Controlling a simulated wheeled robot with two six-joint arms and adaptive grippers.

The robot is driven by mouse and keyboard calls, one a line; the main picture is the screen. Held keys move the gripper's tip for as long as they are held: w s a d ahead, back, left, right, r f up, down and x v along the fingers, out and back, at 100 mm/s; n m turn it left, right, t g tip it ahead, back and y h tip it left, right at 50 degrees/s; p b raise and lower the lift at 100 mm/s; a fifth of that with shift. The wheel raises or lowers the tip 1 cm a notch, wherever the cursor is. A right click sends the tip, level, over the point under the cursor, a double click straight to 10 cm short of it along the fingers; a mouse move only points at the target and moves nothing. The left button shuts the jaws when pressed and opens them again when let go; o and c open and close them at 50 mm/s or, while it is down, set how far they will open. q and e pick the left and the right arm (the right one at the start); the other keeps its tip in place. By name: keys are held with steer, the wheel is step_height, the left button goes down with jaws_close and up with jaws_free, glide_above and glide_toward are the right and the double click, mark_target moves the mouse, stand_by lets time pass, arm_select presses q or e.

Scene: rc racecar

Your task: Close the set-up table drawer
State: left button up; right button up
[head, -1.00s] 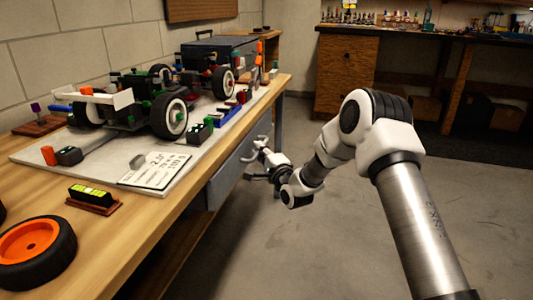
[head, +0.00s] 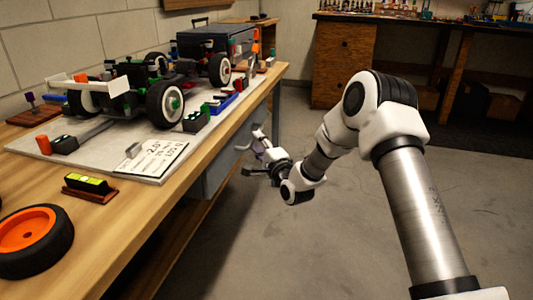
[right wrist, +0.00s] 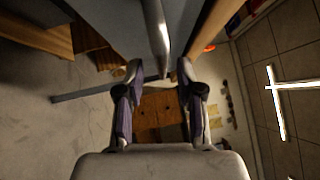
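The set-up table drawer (head: 214,176) is a grey box under the right edge of the wooden set-up table. How far it stands out is hard to tell in the head view. My right gripper (head: 257,153) is beside the drawer's front, at the handle. In the right wrist view its two fingers (right wrist: 159,72) are apart, with the metal handle bar (right wrist: 157,38) reaching down between them. A gap shows on both sides of the bar, so the fingers do not grip it. My left gripper is not in view.
The wooden table (head: 118,232) carries a white board (head: 95,164) with an RC car (head: 165,100), an orange-rimmed wheel (head: 30,240) and a level (head: 88,183). The floor (head: 300,240) right of the table is clear. A wooden cabinet (head: 345,65) stands behind.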

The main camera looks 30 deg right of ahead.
steer(key=s+f, duration=0.1)
steer(key=s, duration=0.7)
steer(key=shift+s+a, duration=0.25)
steer(key=shift+a, duration=0.15)
